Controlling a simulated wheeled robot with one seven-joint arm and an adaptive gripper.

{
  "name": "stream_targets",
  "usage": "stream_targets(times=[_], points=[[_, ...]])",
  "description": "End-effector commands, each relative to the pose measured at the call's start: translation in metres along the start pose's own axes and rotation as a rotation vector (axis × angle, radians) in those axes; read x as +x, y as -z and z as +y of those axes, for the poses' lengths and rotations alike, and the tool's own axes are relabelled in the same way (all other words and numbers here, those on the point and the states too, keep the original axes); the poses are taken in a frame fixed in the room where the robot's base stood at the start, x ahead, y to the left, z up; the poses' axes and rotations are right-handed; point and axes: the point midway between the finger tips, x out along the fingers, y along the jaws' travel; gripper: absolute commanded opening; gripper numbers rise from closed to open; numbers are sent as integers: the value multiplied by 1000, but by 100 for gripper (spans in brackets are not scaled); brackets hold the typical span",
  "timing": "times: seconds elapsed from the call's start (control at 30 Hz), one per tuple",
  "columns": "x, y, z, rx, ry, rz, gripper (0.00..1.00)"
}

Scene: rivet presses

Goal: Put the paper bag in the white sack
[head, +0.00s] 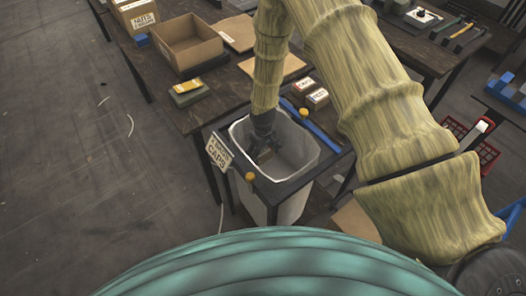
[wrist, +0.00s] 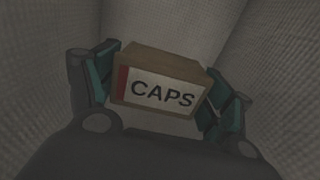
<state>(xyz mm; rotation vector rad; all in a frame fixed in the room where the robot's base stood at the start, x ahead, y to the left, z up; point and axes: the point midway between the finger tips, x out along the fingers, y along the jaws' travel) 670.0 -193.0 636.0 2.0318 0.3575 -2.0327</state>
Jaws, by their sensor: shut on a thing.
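The white sack (head: 302,152) hangs open in a dark frame at the table's front edge, seen from above in the head view. My gripper (head: 265,146) points down inside its mouth, below the rim. In the wrist view, my gripper (wrist: 164,84) is shut on a brown, box-shaped paper bag (wrist: 160,92) with a white label reading CAPS and a red stripe. A teal finger presses on each side of it. The sack's pale woven walls (wrist: 262,50) surround the bag. The sack's bottom is too dark to judge the bag's height above it.
A sign reading CAPS (head: 219,151) stands at the frame's left, and an orange knob (head: 250,177) sits on its front. Two small labelled boxes (head: 317,98) lie behind the sack. An open carton (head: 187,43) stands on the table (head: 215,102). A red crate (head: 485,150) is at right.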

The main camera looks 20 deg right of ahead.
Motion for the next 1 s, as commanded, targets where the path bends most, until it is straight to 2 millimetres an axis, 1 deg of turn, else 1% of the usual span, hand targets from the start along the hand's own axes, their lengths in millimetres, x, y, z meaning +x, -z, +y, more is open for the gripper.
stream_targets(times=[0.03,0.5,0.8,1.0], points=[[6,0,0,0,0,0,52],[42,0,0,0,0,-1,52],[63,0,0,0,0,1,52],[74,0,0,0,0,0,52]])
